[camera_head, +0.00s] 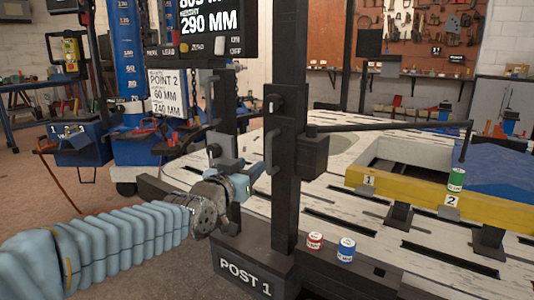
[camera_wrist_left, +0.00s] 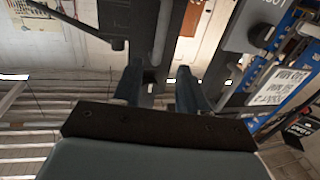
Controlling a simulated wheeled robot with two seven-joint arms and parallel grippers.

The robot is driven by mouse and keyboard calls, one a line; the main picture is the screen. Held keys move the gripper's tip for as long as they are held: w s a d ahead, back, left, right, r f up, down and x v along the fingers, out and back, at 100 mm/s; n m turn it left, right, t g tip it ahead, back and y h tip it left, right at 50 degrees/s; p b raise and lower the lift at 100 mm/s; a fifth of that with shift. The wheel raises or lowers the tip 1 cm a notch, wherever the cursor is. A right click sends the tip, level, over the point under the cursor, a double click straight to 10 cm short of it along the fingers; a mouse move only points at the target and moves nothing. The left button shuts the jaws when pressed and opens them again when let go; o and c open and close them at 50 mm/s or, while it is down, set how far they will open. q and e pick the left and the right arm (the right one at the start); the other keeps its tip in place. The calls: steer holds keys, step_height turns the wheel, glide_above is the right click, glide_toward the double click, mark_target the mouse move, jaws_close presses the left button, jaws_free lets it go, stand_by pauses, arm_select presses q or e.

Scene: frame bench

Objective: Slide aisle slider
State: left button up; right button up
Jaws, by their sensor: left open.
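The dark upright of POST 1 (camera_head: 287,200) stands in the middle of the head view. A dark slider block (camera_head: 314,156) sits on it, with a long pointer arm reaching right. A curved handle (camera_head: 272,152) shows on the post's left side. I cannot tell for sure which part is the aisle slider. My left gripper (camera_head: 256,176) is just left of the post, below and beside that handle. In the left wrist view, its two fingers (camera_wrist_left: 158,74) are apart, with dark post parts beyond them. Contact cannot be told. My right gripper is not in view.
A yellow beam (camera_head: 410,194) carries a green can (camera_head: 456,180). A dark readout screen (camera_head: 200,28) hangs above my left gripper.

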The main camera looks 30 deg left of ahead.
mark_target(268, 153)
arm_select(q)
steer(key=w, duration=0.4)
steer(key=w+a, duration=0.1)
steer(key=w, duration=0.3)
steer(key=w+p, duration=0.1)
steer(key=w, duration=0.3)
steer(key=shift+a, duration=0.15)
jaws_close()
